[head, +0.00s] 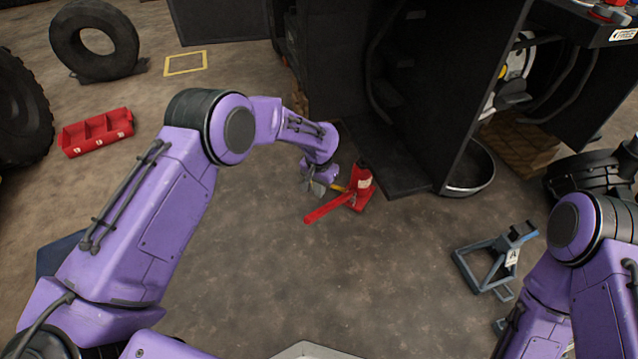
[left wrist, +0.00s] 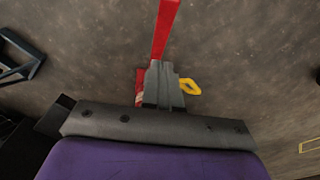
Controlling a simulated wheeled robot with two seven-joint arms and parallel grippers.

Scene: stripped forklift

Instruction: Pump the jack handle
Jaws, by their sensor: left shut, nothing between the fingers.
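I cannot tell whether the fingers touch the handle. A yellow piece (left wrist: 189,86) shows next to the fingers. My right gripper is not in view.
The forklift body (head: 420,100) stands right behind the jack. A blue-grey jack stand (head: 492,262) is on the floor at the right. The floor in front of the jack is clear.

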